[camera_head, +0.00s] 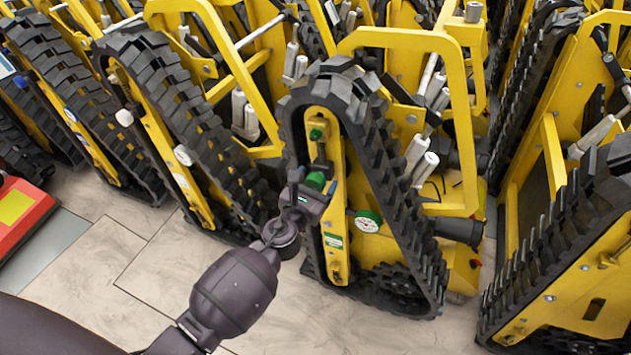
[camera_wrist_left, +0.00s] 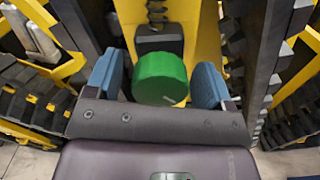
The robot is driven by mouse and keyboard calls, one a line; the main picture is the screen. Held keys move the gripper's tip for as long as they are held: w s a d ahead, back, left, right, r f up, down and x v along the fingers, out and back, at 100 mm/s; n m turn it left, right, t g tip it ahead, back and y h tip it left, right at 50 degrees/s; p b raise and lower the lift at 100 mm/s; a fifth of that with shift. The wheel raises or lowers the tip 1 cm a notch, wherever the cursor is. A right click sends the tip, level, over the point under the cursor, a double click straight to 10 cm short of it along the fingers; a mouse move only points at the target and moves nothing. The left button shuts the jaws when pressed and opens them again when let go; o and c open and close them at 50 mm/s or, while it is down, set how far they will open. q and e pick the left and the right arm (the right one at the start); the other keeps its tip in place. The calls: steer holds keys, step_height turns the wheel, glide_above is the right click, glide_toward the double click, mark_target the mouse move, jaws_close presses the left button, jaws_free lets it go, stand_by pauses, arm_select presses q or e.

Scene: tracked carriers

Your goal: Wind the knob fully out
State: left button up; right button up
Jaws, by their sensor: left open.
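The green knob (camera_head: 316,181) sits on the yellow side plate of the middle tracked carrier (camera_head: 325,262). In the left wrist view the knob (camera_wrist_left: 160,78) is a round green cap on a dark block. My left gripper (camera_head: 317,187) is open at the knob. Its two blue fingers show in the wrist view (camera_wrist_left: 156,82), one on each side of the knob, with a visible gap on both sides. In the head view the gripper hides part of the knob. My right gripper is not in view.
Other tracked carriers stand close at the left (camera_head: 165,120) and right (camera_head: 560,260). A second round green-rimmed part (camera_head: 368,221) is low on the same carrier, right of my gripper. A red box (camera_head: 22,212) is at the left edge. Tiled floor (camera_head: 120,265) is clear in front.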

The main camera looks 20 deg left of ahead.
arm_select(q)
steer(key=c, duration=0.9)
steer(key=shift+c, duration=0.2)
steer(key=shift+n, duration=0.3)
